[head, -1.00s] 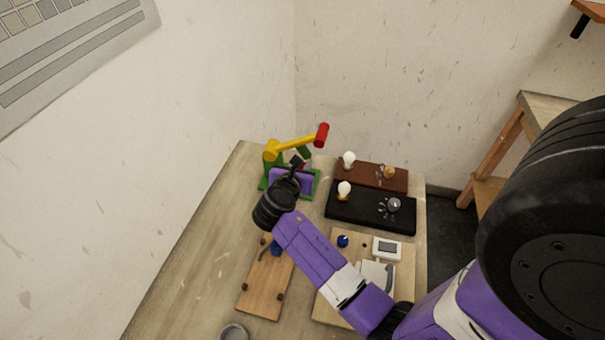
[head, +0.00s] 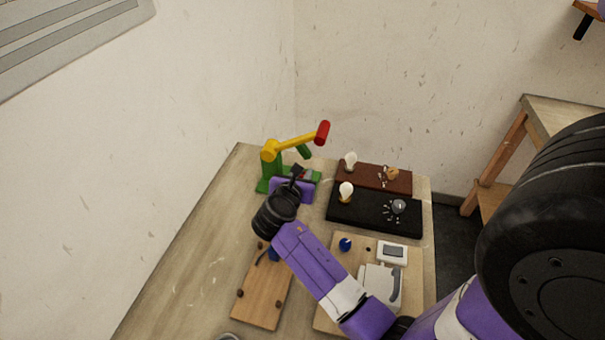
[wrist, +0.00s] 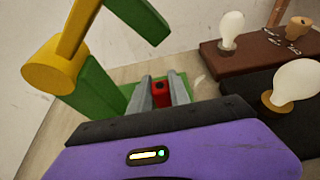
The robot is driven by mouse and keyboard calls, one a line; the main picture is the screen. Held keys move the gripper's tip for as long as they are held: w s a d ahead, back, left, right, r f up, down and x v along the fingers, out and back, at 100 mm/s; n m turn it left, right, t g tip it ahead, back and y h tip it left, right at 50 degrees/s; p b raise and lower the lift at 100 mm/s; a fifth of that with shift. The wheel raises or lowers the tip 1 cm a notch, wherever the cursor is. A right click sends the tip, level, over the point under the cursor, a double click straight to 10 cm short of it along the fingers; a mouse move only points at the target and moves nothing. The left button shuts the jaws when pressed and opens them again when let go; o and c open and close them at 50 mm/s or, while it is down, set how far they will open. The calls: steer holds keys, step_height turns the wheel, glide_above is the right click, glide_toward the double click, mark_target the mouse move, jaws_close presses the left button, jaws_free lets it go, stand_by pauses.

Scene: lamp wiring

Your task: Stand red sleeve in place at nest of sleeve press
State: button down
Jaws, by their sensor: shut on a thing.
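The sleeve press has a green frame (head: 270,176), a yellow lever (head: 291,147) and a red handle (head: 322,132). It stands at the far end of the table. In the wrist view its yellow pivot (wrist: 52,68) and green part (wrist: 98,95) are at the left. My gripper (wrist: 160,86), also in the head view (head: 300,173), is at the press, its two grey fingers shut on the red sleeve (wrist: 161,95). The sleeve's dark hole shows between the fingers. The nest is not clearly visible, and I cannot tell whether the sleeve touches it.
A brown board (head: 398,181) and a black board (head: 370,214) with bulbs lie right of the press. A wooden board (head: 262,297) lies nearer. Another board (head: 327,313) carries a white device (head: 391,252) and a blue part (head: 345,244). The table's left side (head: 190,250) is clear.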

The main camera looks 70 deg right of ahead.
steer(key=c, duration=1.2)
jaws_free()
steer(key=shift+r, duration=0.1)
steer(key=v, duration=1.2)
steer(key=shift+b, duration=0.3)
